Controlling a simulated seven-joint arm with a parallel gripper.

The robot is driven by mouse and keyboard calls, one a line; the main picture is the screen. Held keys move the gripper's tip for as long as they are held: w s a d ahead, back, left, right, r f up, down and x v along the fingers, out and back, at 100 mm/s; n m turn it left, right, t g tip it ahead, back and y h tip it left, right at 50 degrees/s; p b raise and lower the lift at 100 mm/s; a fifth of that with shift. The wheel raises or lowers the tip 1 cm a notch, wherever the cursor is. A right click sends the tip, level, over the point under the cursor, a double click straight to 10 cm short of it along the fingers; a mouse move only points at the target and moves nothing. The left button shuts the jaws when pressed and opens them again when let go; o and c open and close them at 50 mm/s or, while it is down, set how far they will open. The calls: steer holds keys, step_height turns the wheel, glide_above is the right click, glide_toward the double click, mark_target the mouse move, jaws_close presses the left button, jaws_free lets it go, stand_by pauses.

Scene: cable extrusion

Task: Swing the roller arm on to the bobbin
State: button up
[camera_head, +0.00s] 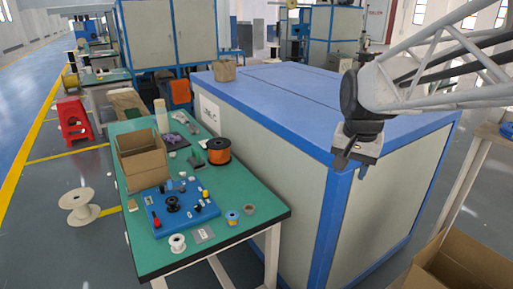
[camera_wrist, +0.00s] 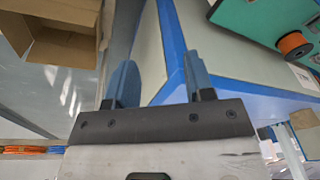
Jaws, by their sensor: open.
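A blue base plate (camera_head: 180,213) lies on the green table in the head view. A round black part (camera_head: 172,204) is near its middle, with several small black, white and yellow parts around it. They are too small to tell which is the roller arm and which the bobbin. My gripper (camera_head: 350,163) is at the right, high by the near corner of the large cabinet, far from the plate. In the wrist view my gripper (camera_wrist: 160,80) shows two separate fingers with nothing between them. The blue plate is not visible there.
The green table (camera_head: 265,212) also holds a cardboard box (camera_head: 140,157), an orange spool (camera_head: 219,151), a white spool (camera_head: 177,243) and a small blue-yellow spool (camera_head: 233,217). A large blue-topped cabinet (camera_head: 290,95) stands between table and gripper. An open carton (camera_head: 465,262) is at lower right.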

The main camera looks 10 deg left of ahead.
steer(key=w+a+m, duration=0.2)
steer(key=w+a, duration=1.2)
steer(key=w, duration=0.1)
steer(key=m+g, duration=0.2)
steer(key=m, duration=0.2)
glide_above(169, 180)
steer(key=f, duration=2.9)
steer(key=shift+d, duration=0.3)
steer(key=shift+a+f, duration=0.25)
steer(key=shift+a, duration=0.1)
steer(key=shift+s, duration=0.1)
steer(key=shift+f, duration=0.1)
steer(key=shift+f, duration=3.8)
